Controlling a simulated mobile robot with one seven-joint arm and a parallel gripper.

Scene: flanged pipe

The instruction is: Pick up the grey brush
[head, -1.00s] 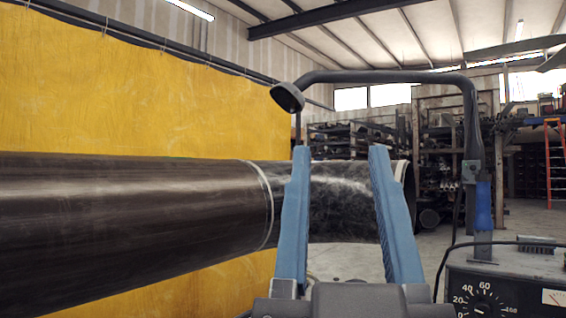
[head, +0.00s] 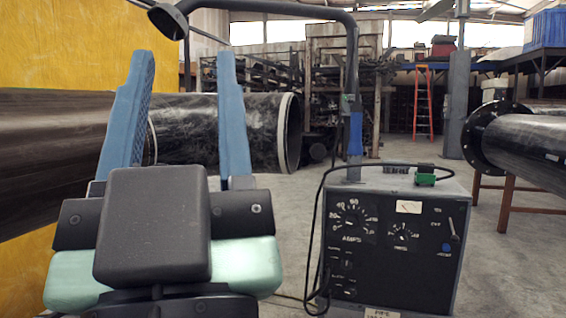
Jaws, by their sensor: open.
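A small grey bristled object that looks like the grey brush (head: 396,168) lies on top of the welding machine (head: 393,250), toward its back edge. It is small in the picture, and its lower part is partly hidden by a cable. My gripper (head: 184,62) is at the left, with its two blue fingers wide apart and nothing between them. It appears in front of the black pipe, well to the left of the machine and the brush.
A green clamp-like item (head: 427,175) and a black cable lie on the machine's top. A lamp arm (head: 352,90) rises behind the machine. The flanged pipe (head: 530,145) rests on brown stands at right. Floor between machine and stands is clear.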

